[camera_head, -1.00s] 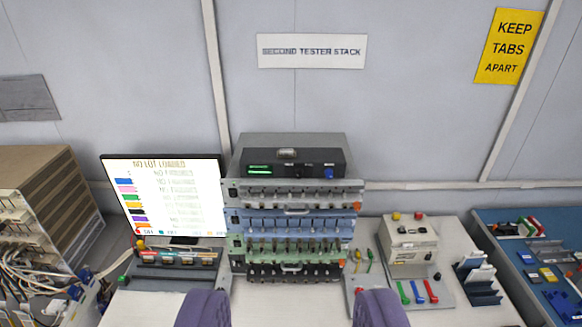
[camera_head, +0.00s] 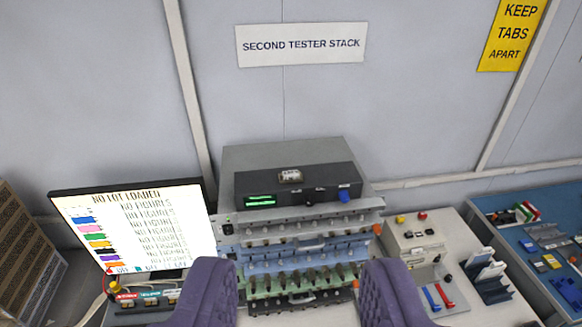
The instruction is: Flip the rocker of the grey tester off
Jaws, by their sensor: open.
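The grey tester (camera_head: 290,226) is the upper slim unit in the stack of testers in the middle. A dark unit (camera_head: 325,184) with a green display and a blue knob stands above it. A row of small light parts runs along the grey tester's front, with small dark parts at its left end. Its rocker is too small to make out for certain, and I cannot tell its position. My gripper (camera_head: 298,285) is open and empty. Its two purple fingers stand apart in front of the stack's lower part, touching nothing that I can see.
Below the grey tester are a blue tester (camera_head: 300,261), a green tester (camera_head: 280,287) and a black one. A monitor (camera_head: 140,228) stands left. A beige box (camera_head: 417,238) and a blue bench (camera_head: 540,215) are at right. An orange part (camera_head: 377,229) sits at the stack's right edge.

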